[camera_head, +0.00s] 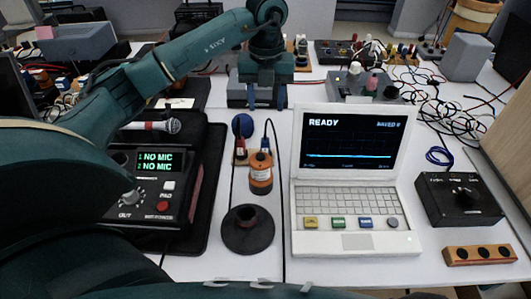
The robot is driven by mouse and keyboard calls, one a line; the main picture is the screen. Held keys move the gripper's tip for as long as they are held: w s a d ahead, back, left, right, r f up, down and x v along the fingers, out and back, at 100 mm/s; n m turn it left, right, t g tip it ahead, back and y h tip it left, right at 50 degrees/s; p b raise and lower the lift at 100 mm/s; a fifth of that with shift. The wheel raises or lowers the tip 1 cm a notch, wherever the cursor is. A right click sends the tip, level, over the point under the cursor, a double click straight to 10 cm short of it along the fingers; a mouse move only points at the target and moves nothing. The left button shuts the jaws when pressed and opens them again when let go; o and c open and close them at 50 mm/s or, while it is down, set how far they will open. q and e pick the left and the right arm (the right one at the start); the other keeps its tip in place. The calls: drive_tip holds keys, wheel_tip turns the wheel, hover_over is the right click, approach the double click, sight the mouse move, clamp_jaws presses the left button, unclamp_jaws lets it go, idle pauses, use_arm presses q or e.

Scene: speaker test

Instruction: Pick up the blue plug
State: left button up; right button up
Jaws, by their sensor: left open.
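My left gripper (265,98) hangs at the top centre, fingers pointing down, open with nothing between them. It is above and behind a small dark-blue round piece (242,125) that stands left of the laptop. This piece may be the blue plug, but I cannot tell for sure. An orange cylinder (261,175) with a dark cable stands just in front of it, apart from my gripper. A thin blue cable (440,156) is coiled behind the black knob box (459,200) at the right. My right gripper is not in view.
A white laptop (355,243) showing READY stands at centre right. A black round stand (248,230) is left of it. A black NO MIC box (157,205) and microphone (152,126) are at left. Tangled cables fill the back right.

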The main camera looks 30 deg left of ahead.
sight(265, 139)
use_arm(q)
wheel_tip(265, 139, down, 7)
drive_tip(key=shift+f, duration=0.2)
drive_tip(key=f, duration=0.5)
drive_tip(key=shift+s+f, duration=0.1)
drive_tip(key=shift+s, duration=0.2)
clamp_jaws()
